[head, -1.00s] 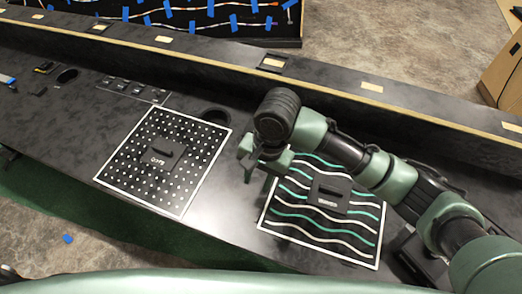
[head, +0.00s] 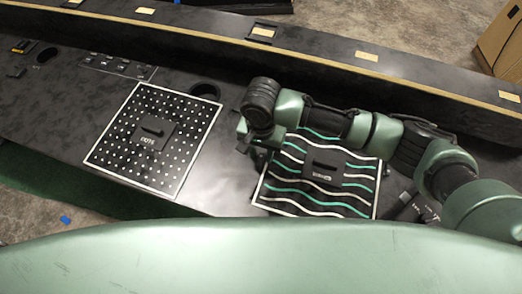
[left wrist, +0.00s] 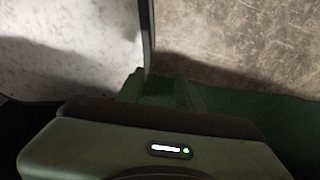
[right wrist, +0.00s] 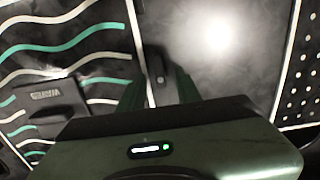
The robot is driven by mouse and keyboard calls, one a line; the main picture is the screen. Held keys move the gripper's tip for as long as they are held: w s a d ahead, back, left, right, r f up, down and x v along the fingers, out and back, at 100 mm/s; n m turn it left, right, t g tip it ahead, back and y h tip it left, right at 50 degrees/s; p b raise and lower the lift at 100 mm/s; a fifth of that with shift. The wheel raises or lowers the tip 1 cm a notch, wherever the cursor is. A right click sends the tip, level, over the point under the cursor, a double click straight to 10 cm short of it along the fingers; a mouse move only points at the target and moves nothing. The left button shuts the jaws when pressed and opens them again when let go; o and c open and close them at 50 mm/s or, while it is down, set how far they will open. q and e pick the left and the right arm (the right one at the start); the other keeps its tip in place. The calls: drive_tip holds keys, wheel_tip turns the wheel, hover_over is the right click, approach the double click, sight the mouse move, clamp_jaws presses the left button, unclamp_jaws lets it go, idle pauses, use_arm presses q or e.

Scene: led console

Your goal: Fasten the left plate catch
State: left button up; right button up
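The left plate (head: 188,148) is black with white dots and a white border, with a dark block and raised bar (head: 154,130) at its middle. My right gripper (head: 250,148) hangs above the console between the two plates, near the upper left corner of the wavy-striped right plate (head: 290,208). In the right wrist view its fingers (right wrist: 160,90) are apart, with a small dark piece bearing a light dot (right wrist: 159,72) visible between them; whether they touch it I cannot tell. My left gripper (left wrist: 160,92) is open and empty over the floor and green strip. I cannot make out a catch clearly.
A round hole (head: 205,91) lies beyond the dotted plate's upper right corner, with a switch panel (head: 118,66) to its left. A raised ledge (head: 300,62) runs along the console's back. Bare console surface lies between the plates.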

clamp_jaws()
drive_tip(key=shift+r+n+p, duration=0.2)
drive_tip(key=shift+n+p, duration=0.5)
drive_tip(key=shift+p, duration=0.45)
drive_tip(key=n+p, duration=0.7)
drive_tip(key=shift+n, duration=0.4)
drive_tip(key=n+p, duration=0.1)
drive_tip(key=n, duration=0.1)
drive_tip(key=shift+f+n, duration=0.1)
drive_tip(key=shift+n, duration=0.3)
drive_tip(key=n+p, duration=0.1)
drive_tip(key=n, duration=0.2)
drive_tip(key=shift+p, duration=0.35)
use_arm(q)
wheel_tip(320, 180, up, 12)
drive_tip(key=shift+s+r+p, duration=0.25)
drive_tip(key=shift+s+p, duration=0.05)
drive_tip(key=shift+s, duration=0.1)
use_arm(e)
drive_tip(key=shift+f+n, duration=0.1)
drive_tip(key=shift+n, duration=1.4)
drive_tip(key=shift+w, duration=0.1)
